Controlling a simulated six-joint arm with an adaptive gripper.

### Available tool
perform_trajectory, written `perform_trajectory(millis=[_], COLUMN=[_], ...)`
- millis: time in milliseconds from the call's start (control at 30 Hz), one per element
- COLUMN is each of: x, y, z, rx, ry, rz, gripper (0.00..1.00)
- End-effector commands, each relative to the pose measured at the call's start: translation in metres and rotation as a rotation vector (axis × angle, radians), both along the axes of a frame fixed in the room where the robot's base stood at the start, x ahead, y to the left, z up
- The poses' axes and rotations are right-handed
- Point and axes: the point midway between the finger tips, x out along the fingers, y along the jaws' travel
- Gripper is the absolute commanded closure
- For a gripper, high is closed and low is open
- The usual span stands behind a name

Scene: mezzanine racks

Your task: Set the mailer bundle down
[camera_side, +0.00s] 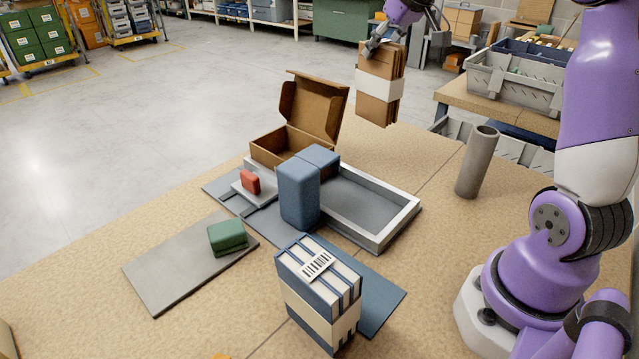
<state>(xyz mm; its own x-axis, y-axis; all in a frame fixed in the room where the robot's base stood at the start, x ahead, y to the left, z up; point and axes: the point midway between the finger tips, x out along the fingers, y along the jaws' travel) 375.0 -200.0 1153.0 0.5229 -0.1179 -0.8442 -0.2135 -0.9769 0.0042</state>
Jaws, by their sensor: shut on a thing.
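The mailer bundle (379,91) is a stack of brown cardboard mailers with a white band around its middle. It hangs upright, slightly tilted, at the top centre of the side view. My gripper (372,47) is shut on its upper left edge. The bundle appears held above the far part of the tan worktable (420,170), beyond the grey-rimmed tray (395,228). Its exact height over the table is hard to tell. The far fingertip is partly hidden.
An open cardboard box (290,143), blue blocks (298,195), a red block (250,182) and a grey cylinder (477,162) stand nearby. A green block (227,236) lies on a grey mat (170,270). The left table area is clear.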

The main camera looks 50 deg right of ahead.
Motion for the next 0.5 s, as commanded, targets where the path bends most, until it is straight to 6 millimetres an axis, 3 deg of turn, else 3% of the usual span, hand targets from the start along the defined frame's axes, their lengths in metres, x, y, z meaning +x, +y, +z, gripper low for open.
perform_trajectory(millis=[300, 500], x=[-0.054, -0.088], y=[0.066, 0.091], z=[0.011, 0.004], rx=[-0.016, -0.009], ry=[0.012, -0.002], rz=[-0.086, -0.166], gripper=[1.00, 1.00])
